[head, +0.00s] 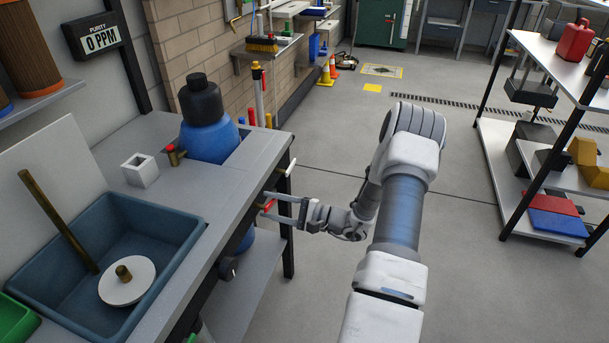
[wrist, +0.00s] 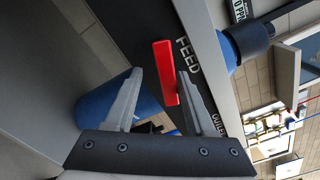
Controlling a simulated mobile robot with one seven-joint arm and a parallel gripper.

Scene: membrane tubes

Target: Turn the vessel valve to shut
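A red valve handle (wrist: 165,72) shows in the wrist view beside a FEED label on the bench's dark front. It lies between the open fingers of my gripper (wrist: 158,78), closer to the right finger; I cannot tell if they touch. In the head view my gripper (head: 271,207) reaches the bench front from the right, with the red handle (head: 268,204) at its fingertips. A blue vessel (head: 207,138) with a black cap is set into the bench top. A small brass fitting with a red top (head: 171,152) stands beside it. Which one is the vessel valve, I cannot tell.
A white lever (head: 291,168) sticks out near the bench corner, and a black knob (head: 228,268) sits lower on the front. A blue sink (head: 185,240) holds a white disc. A PURITY display (head: 97,38) reads 0 PPM. Open floor lies right of the bench.

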